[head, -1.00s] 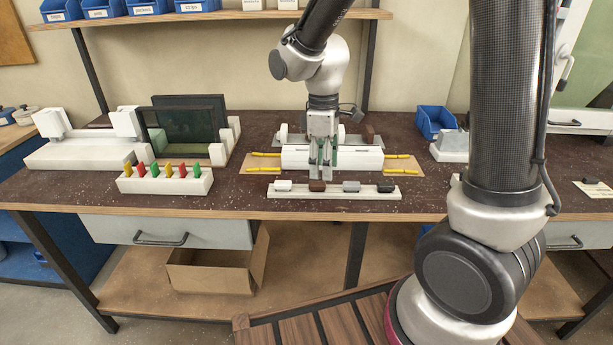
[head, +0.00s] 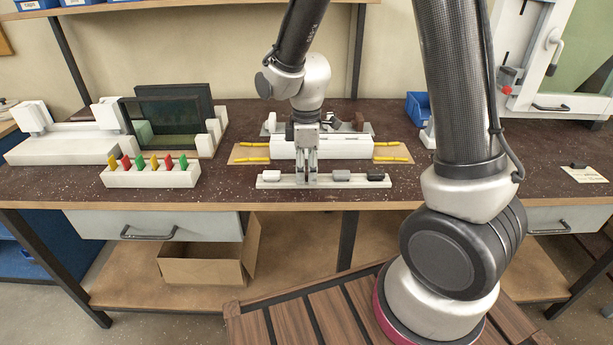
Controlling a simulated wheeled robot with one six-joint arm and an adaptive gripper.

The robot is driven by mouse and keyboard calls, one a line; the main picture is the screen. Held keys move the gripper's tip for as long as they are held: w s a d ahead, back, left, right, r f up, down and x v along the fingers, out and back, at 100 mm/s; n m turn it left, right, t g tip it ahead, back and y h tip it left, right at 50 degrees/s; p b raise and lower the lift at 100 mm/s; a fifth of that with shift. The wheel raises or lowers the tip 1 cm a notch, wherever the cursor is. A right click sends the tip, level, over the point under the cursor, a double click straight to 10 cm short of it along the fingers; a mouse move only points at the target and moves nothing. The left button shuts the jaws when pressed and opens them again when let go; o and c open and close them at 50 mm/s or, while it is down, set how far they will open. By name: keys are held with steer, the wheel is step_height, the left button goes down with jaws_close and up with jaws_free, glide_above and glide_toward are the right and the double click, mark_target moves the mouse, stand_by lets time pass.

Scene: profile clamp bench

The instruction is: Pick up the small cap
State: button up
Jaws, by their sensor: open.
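A low white rail (head: 322,182) lies near the front of the bench and carries small caps in a row: a white cap (head: 271,176), a grey cap (head: 341,176) and a black cap (head: 375,175). My gripper (head: 306,179) points straight down between the white and grey caps, its fingertips at the rail. It is open. The brown cap seen there earlier is now hidden by the fingers; I cannot tell whether they touch it. Which cap is the small one is not clear.
A white holder (head: 150,177) with coloured pieces is to the left. A small dark piece (head: 579,165) lies on a card (head: 588,174) at far right.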

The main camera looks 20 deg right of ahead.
steer(key=shift+f, duration=0.3)
steer(key=c, duration=0.8)
steer(key=shift+o, duration=0.2)
steer(key=shift+r, duration=0.1)
